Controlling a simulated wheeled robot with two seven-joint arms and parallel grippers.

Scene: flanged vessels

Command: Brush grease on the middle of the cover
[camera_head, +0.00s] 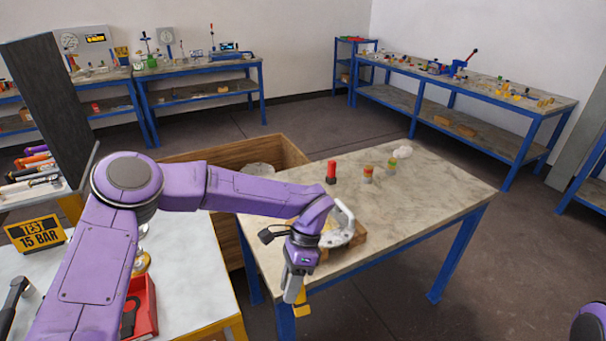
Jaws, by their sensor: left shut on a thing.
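My left gripper (293,286) points down beside the near edge of the marble-topped table (430,190). It is shut on a small yellow thing (302,304), which sticks out below the fingers. The thing could be a brush, but it is too small to tell. A pale round piece with an arched handle (345,222), seemingly the cover, rests on a wooden block (358,238) at the table's near edge. My left wrist hides part of it. The gripper is apart from it, nearer to me. My right gripper is out of view.
A red cylinder (331,172), small banded jars (367,174) and white lumps (402,152) stand farther back on the table. A wooden crate (215,151) is behind. A red tray (141,305) sits on the white bench at left. The table's right side is clear.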

